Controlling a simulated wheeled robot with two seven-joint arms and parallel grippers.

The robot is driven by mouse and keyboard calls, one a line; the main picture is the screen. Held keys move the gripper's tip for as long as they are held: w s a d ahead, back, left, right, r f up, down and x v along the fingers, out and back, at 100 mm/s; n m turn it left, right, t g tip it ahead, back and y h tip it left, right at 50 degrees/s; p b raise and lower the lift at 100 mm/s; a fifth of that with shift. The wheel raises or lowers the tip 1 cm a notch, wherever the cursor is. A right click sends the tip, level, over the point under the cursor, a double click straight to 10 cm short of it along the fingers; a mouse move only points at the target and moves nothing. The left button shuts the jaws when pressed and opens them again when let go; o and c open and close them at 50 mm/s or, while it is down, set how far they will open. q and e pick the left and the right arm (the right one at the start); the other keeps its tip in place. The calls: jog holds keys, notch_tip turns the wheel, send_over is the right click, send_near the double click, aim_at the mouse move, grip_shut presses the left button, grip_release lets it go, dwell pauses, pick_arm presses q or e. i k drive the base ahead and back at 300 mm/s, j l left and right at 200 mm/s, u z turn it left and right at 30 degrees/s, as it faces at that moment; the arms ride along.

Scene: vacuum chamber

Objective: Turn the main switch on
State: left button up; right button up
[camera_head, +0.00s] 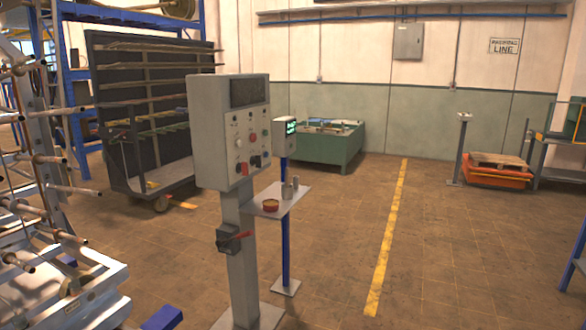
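A grey control panel (229,130) stands on a grey post (242,280) left of the middle. The lever points to the right, close to level. I cannot tell from labels which is the main switch. Neither of my grippers shows in the head view.
A small shelf (278,199) with a reddish tin and grey cups juts right of the post. A blue stand (286,225) carries a small screen. A rod rack (75,275) stands close at left.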

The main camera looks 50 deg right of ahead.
aim_at(243, 167)
jog(key=z, duration=1.35)
